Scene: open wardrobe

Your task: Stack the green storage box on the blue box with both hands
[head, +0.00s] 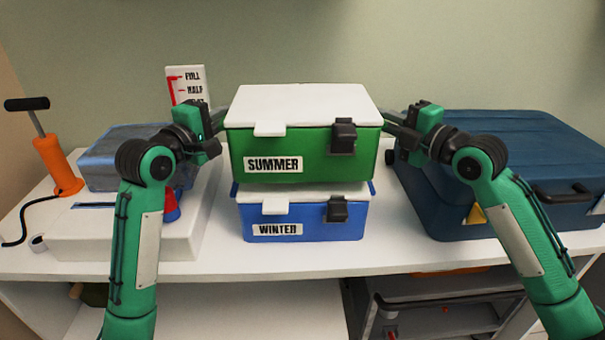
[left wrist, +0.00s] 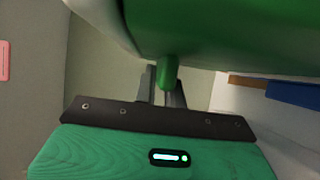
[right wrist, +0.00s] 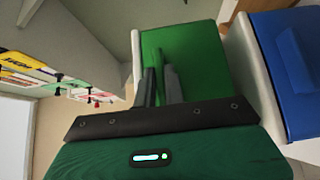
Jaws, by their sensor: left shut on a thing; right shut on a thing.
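The green storage box (head: 305,155), with a white lid and a SUMMER label, is upright directly above the blue box (head: 310,222), which has a white lid and a WINTER label. I cannot tell from the head view whether the green box touches the blue lid. My left gripper (head: 222,117) is shut on the green box's left side; the left wrist view shows its fingers around a green handle (left wrist: 168,72). My right gripper (head: 388,120) is shut at the green box's right side; its fingers lie against the green wall (right wrist: 190,50) in the right wrist view.
A dark blue suitcase (head: 500,150) fills the shelf's right. On the left are an orange pump (head: 58,165), a clear blue container (head: 110,160) on a white box (head: 120,235), and a gauge card (head: 186,85). The white shelf (head: 300,262) is free in front.

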